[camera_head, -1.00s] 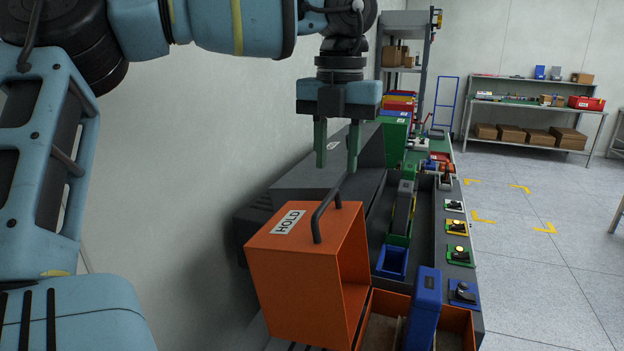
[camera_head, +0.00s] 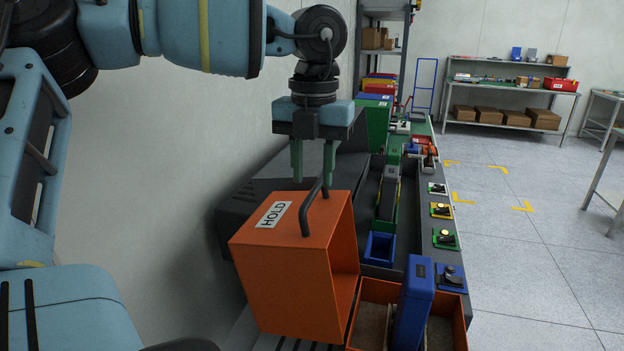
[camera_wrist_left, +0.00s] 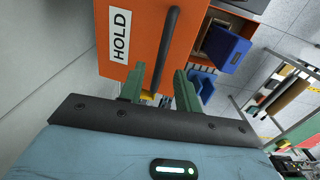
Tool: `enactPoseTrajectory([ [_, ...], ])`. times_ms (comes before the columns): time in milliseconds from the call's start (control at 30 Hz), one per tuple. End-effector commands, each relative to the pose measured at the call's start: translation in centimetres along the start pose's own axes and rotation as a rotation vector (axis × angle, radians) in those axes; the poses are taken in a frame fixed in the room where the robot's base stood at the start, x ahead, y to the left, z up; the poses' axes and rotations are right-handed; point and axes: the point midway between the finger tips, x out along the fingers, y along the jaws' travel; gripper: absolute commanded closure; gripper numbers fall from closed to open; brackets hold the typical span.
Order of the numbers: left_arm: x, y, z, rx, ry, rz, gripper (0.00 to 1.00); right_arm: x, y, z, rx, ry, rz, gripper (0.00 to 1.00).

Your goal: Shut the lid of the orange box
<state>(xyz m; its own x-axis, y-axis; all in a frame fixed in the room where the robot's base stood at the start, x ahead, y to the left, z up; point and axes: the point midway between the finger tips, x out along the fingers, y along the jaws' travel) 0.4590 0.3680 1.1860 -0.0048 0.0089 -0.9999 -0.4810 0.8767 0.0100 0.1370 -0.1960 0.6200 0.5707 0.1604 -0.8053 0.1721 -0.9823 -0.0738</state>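The orange box's deep lid (camera_head: 280,262) stands open, with a HOLD label and a dark bar handle (camera_head: 312,208) on its upper face. The lower part of the orange box (camera_head: 459,330) is at the bottom right of the head view, its inside open. My left gripper (camera_head: 313,182) is open just above and behind the handle. In the left wrist view its green fingers (camera_wrist_left: 157,88) are apart, with the handle (camera_wrist_left: 166,50) showing between them; contact cannot be told. The lid also shows there (camera_wrist_left: 195,30). My right gripper is out of view.
A tall blue object (camera_head: 415,300) stands up out of the box's lower part. A blue bin (camera_head: 380,248) and several small switch blocks (camera_head: 441,210) lie further along the bench. A dark sloped housing (camera_head: 255,205) is behind the lid, near the wall.

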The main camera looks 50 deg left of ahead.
Motion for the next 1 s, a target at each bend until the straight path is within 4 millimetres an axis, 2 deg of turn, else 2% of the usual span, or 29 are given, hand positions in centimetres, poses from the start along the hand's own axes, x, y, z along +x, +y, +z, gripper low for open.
enactPoseTrajectory([
  [200,2.1,0.0,0.0,0.000,0.001,0.000,0.67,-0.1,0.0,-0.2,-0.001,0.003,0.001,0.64],
  [533,2.5,0.0,0.0,0.000,0.001,0.000,0.67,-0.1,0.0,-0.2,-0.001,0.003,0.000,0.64],
  [800,2.4,0.0,0.0,0.000,0.000,0.000,1.00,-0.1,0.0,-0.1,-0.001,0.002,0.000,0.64],
  [1000,2.4,0.0,0.0,0.000,0.000,0.000,1.00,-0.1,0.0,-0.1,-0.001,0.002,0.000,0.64],
])
